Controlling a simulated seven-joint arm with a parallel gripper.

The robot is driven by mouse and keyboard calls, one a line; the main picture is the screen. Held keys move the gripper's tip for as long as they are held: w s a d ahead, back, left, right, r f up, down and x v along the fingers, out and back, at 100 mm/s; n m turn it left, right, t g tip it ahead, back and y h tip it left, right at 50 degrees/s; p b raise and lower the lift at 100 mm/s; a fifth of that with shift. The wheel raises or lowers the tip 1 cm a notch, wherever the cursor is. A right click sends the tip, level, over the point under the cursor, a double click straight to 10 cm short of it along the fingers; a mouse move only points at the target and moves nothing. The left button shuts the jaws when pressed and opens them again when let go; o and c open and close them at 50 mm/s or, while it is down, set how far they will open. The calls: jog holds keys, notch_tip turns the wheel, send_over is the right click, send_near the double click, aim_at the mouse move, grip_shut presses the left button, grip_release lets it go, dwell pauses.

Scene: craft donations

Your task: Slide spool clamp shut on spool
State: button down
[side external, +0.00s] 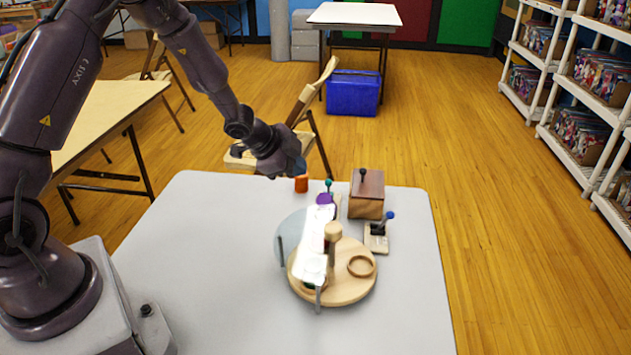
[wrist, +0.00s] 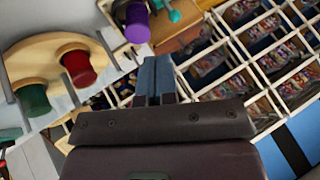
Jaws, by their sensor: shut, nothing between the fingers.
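A purple spool (side external: 325,199) stands near the back of the white table, with a teal-knobbed part (side external: 328,184) just behind it. In the wrist view the purple spool (wrist: 137,24) is at the top, and the teal part (wrist: 172,11) is close to its right. The teal part looks like the spool clamp's handle; I cannot tell how far apart clamp and spool are. My gripper (side external: 299,168) is above the back of the table, left of the spool. In the wrist view its fingertips (wrist: 154,64) are together and empty, apart from the spool.
A wooden turntable (side external: 352,288) carries a post, a ring and red (wrist: 78,65) and green (wrist: 33,99) spools. A pale panel partly hides it. An orange cylinder (side external: 301,184), wooden box (side external: 367,193) and blue-knobbed lever (side external: 378,232) stand nearby.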

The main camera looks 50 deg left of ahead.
jog(key=x, duration=0.9)
jog(key=shift+w+f, duration=0.2)
jog(key=shift+f, duration=0.1)
jog(key=shift+w+a, duration=0.1)
jog(key=shift+w+a, duration=0.75)
jog(key=shift+a, duration=0.05)
jog(key=shift+r, duration=0.1)
jog(key=shift+s+a+r, duration=0.1)
jog(key=shift+s+r, duration=0.1)
jog(key=shift+r, duration=0.2)
jog(key=v, duration=0.9)
jog(key=shift+s+d, duration=0.15)
jog(key=shift+d, duration=0.05)
